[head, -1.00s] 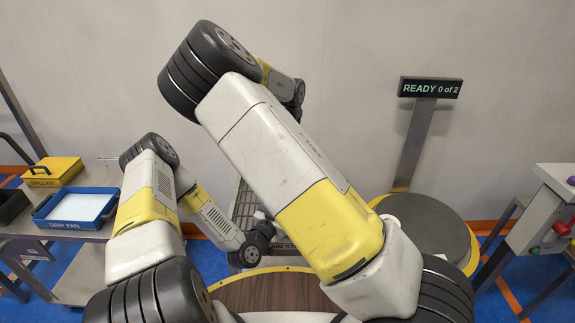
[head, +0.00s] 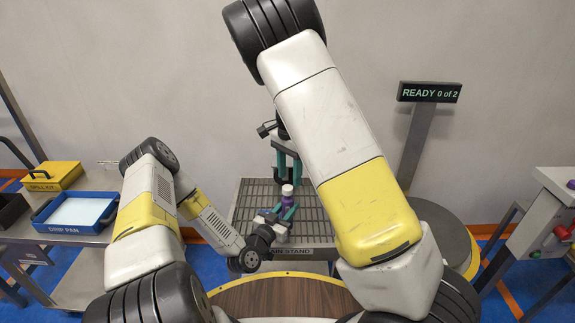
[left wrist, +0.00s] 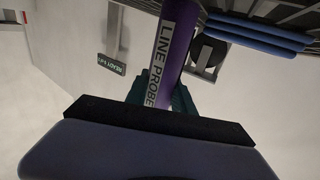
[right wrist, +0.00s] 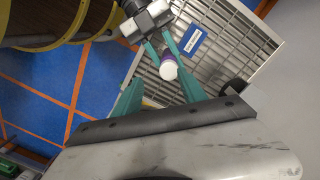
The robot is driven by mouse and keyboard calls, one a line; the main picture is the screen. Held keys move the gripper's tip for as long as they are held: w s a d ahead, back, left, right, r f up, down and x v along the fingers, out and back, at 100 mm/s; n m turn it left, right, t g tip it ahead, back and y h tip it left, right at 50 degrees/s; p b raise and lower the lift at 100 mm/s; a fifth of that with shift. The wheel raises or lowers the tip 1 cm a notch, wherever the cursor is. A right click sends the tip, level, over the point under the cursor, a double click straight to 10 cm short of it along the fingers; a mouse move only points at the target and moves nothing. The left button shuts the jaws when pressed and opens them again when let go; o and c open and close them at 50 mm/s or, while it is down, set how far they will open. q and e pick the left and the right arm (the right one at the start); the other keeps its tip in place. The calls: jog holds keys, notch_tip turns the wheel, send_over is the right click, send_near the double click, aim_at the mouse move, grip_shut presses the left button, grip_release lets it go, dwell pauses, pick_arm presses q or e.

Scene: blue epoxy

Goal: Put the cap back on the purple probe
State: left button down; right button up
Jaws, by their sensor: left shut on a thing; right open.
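The purple probe (head: 288,201) stands upright above the grated stand, with a white piece (head: 287,190) at its top. I cannot tell whether that white piece is the cap or the probe's own end. My left gripper (head: 283,212) is shut on the probe from the side. The left wrist view shows the probe (left wrist: 176,45) with its LINE PROBE label. My right gripper (head: 287,176) is open and points down just above the white top. In the right wrist view the white top (right wrist: 168,71) lies between the open teal fingers. I see no separate cap.
The grated stand (head: 247,204) lies under the grippers, by the wall. A round wooden top (head: 285,295) is in front. A blue drip pan (head: 75,212) and yellow spill kit (head: 52,177) are at left. A sign reading READY 0 of 2 (head: 430,92) stands at right.

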aim_at(288, 188)
jog(key=n, duration=0.5)
jog(key=r+n, duration=0.1)
jog(key=n, duration=0.1)
jog(key=shift+w+a+r+n, duration=0.1)
jog(key=shift+w+n, duration=0.2)
jog(key=n, duration=0.2)
jog(key=r+n, duration=0.1)
jog(key=n, duration=0.3)
jog(key=shift+w+a+r+t, duration=0.15)
jog(key=shift+w+t, duration=0.15)
jog(key=shift+f, duration=4.05)
